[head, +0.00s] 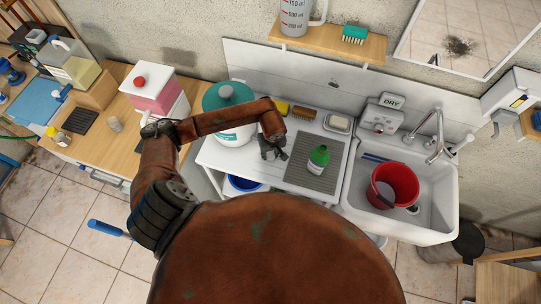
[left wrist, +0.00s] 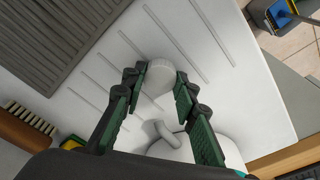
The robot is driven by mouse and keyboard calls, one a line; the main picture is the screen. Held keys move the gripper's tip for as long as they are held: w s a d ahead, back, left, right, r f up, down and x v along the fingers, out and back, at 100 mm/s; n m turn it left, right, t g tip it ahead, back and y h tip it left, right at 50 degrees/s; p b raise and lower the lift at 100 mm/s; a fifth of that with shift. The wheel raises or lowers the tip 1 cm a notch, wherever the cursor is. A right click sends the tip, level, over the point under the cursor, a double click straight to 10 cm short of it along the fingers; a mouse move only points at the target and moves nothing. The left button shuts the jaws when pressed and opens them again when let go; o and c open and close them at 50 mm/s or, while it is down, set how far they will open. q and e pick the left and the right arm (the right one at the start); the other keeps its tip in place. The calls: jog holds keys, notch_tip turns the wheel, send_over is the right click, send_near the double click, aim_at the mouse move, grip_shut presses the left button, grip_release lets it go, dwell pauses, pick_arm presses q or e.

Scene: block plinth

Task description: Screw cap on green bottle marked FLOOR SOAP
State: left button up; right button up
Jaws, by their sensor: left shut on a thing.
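The green bottle (head: 318,160) with a pale label stands upright on the grey ribbed mat (head: 300,174) beside the sink. Its label is too small to read, and I cannot tell its neck clearly. My left gripper (head: 273,153) is left of the bottle, apart from it, over the white drainboard. In the left wrist view my left gripper (left wrist: 158,82) is shut on a round white cap (left wrist: 161,74) between its fingertips. The bottle does not show in that view. My right gripper is not in view.
A white tub with a teal lid (head: 228,97) stands left of the gripper. A yellow sponge (head: 281,107), a brush (head: 304,112) and a soap dish (head: 338,123) lie behind. The sink at right holds a red bucket (head: 400,180).

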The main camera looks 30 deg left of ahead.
pick_arm(q)
jog(key=shift+r, duration=0.1)
jog(key=shift+w+r, duration=0.1)
jog(key=shift+r, duration=0.45)
jog(key=s+d+r+b, duration=0.3)
jog(key=s+d+r, duration=0.4)
jog(key=s+r, duration=0.4)
jog(key=shift+s+r, duration=0.35)
jog(key=shift+s, duration=0.25)
jog(key=shift+d, duration=0.1)
jog(key=w+r+m+h+b, duration=0.1)
jog(key=w+m+b, duration=0.3)
jog(key=w+m, duration=0.5)
jog(key=shift+w+a+r, duration=0.3)
jog(key=shift+w+a, duration=0.1)
jog(key=shift+a, duration=0.05)
